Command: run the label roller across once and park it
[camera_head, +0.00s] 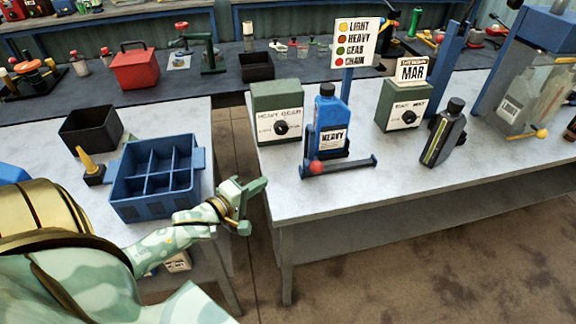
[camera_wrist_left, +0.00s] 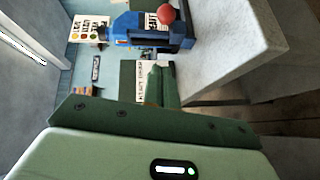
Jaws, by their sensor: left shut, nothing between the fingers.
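The label roller is a dark blue rail (camera_head: 345,165) with a red ball knob (camera_head: 316,167) at its left end. It lies on the right-hand table in front of a blue bottle (camera_head: 331,112) labelled HEAVY, which stands upright. In the left wrist view the red knob (camera_wrist_left: 166,14) shows at the top, with the blue holder (camera_wrist_left: 135,26) beside it. My left gripper (camera_head: 252,205) is shut and empty, left of the table's edge and apart from the knob. My right gripper is in neither view.
Green dial boxes (camera_head: 277,112) (camera_head: 402,105) flank the bottle. A dark bottle (camera_head: 443,134) stands to the right. A blue divided crate (camera_head: 125,193) sits on the left table. A gap of floor (camera_head: 239,150) separates the tables.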

